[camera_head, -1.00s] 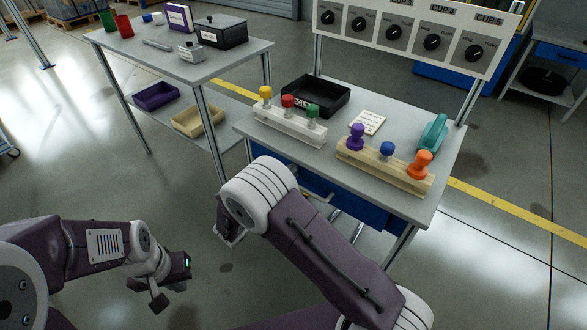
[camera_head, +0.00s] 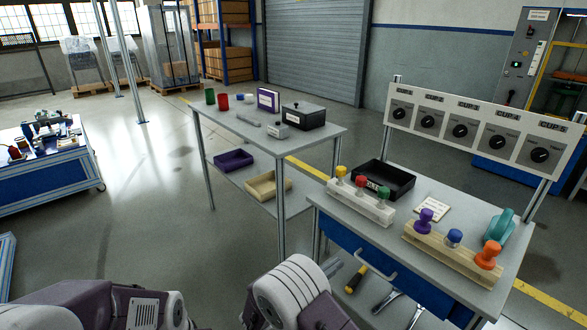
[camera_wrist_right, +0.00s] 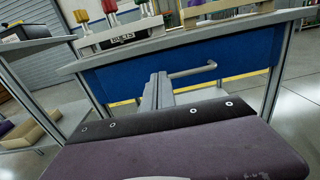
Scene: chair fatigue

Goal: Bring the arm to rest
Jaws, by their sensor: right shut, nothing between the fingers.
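My right arm (camera_head: 290,295) enters the head view at the bottom middle, with its white ringed joint in front of the workbench. In the right wrist view my right gripper (camera_wrist_right: 157,80) is shut and empty, its grey fingers pointing toward the blue drawer front with a bar handle (camera_wrist_right: 193,69). I cannot tell from this view whether the fingers touch the drawer. My left arm (camera_head: 110,305) lies low at the bottom left of the head view. Its gripper is out of the picture.
The workbench (camera_head: 335,222) holds a black tray (camera_head: 400,185), white rack (camera_head: 358,206) and wooden rack (camera_head: 450,258) with coloured knobs. Below are tools, one yellow-handled (camera_head: 356,280). A side table (camera_head: 220,122) stands behind. Open floor (camera_head: 150,220) lies to the left.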

